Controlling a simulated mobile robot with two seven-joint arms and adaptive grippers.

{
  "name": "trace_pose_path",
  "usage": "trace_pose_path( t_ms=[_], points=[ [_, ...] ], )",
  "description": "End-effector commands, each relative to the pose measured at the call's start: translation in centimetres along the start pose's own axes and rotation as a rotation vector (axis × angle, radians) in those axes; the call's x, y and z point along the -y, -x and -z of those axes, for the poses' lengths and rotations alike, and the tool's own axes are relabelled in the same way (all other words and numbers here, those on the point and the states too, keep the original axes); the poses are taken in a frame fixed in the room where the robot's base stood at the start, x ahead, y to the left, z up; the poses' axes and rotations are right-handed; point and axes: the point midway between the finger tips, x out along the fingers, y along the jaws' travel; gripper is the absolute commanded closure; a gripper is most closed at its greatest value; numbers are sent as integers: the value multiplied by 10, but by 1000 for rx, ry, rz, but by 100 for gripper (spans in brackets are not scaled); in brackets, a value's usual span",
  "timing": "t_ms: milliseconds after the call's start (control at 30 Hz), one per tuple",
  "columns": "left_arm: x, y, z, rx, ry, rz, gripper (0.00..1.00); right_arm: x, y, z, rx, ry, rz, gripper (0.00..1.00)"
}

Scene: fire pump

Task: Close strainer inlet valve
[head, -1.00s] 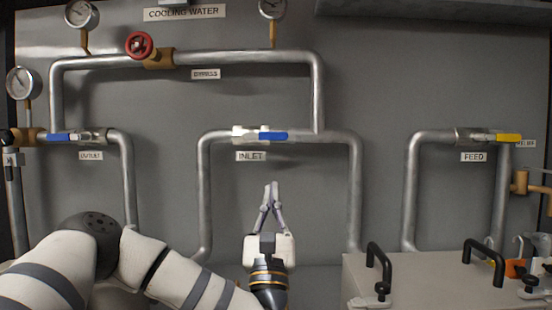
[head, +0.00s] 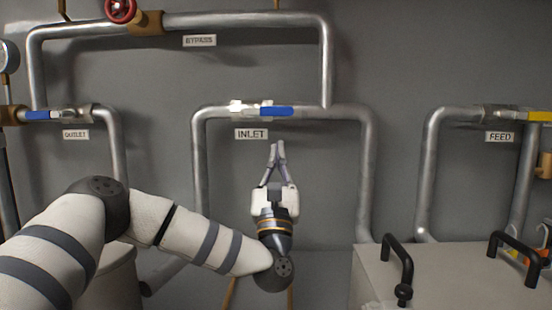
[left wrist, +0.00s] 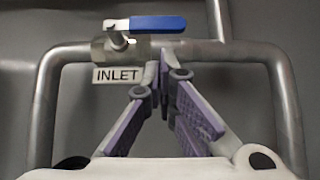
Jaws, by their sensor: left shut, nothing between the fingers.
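The inlet valve has a blue lever handle (head: 270,111) that lies along the horizontal pipe and points right. Its metal body (head: 243,107) sits at the handle's left end, above the INLET label (head: 251,134). In the left wrist view the blue handle (left wrist: 158,23) is near the top, also along the pipe. My left gripper (head: 277,146) is shut and empty, pointing up toward the pipe, below the handle and apart from it in the head view. Its fingertips also show in the left wrist view (left wrist: 160,68). My right gripper is not in view.
The outlet valve's blue handle (head: 42,115) is at left and the feed valve's yellow handle (head: 539,116) at right. A red bypass wheel (head: 120,9) is above. A pale box with black handles (head: 398,262) stands at lower right.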

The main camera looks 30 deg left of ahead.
Motion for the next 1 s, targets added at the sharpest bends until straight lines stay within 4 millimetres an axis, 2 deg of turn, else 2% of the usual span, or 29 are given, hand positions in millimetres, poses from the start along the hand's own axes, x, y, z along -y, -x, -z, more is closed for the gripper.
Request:
trace_pose_path(
  t_ms=[33, 100, 333, 767, 1000],
  points=[
    [-1, -14, -6, 8, 2, -5, 100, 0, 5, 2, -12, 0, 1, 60],
    [0, -27, -5, 8, 1, -3, 100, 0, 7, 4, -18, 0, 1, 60],
    [0, -55, -2, 3, 0, -1, 100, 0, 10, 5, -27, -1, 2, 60],
    [0, -60, 0, -1, 1, 0, 100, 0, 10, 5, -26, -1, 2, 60],
    [-7, -64, 5, -4, 30, -31, 100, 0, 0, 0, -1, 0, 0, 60]
  ],
)
